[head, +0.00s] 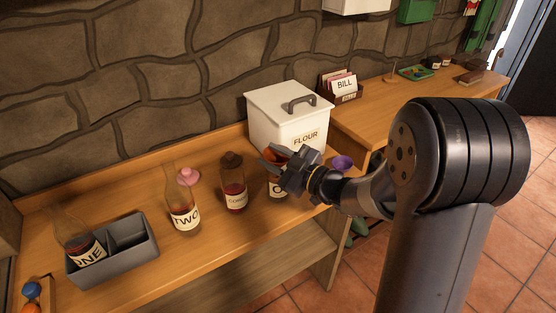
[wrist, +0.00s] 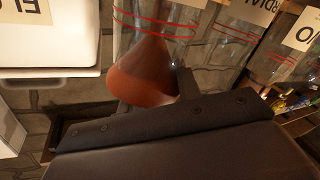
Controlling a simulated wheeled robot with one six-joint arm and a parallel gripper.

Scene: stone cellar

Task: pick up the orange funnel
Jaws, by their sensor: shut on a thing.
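The orange funnel (wrist: 145,75) shows in the wrist view, its wide brown-orange rim toward my gripper's dark finger. In the head view only a small orange patch of the funnel (head: 277,151) shows between my fingers. My gripper (head: 270,160) is shut on the funnel, above a labelled bottle (head: 276,190) at the right part of the shelf top. Part of the funnel is hidden by the finger. I cannot tell whether it touches the bottle.
A white FLOUR tin (head: 285,118) stands close behind my gripper. A grey tray (head: 130,252) holds another bottle. A purple piece (head: 342,161) lies right.

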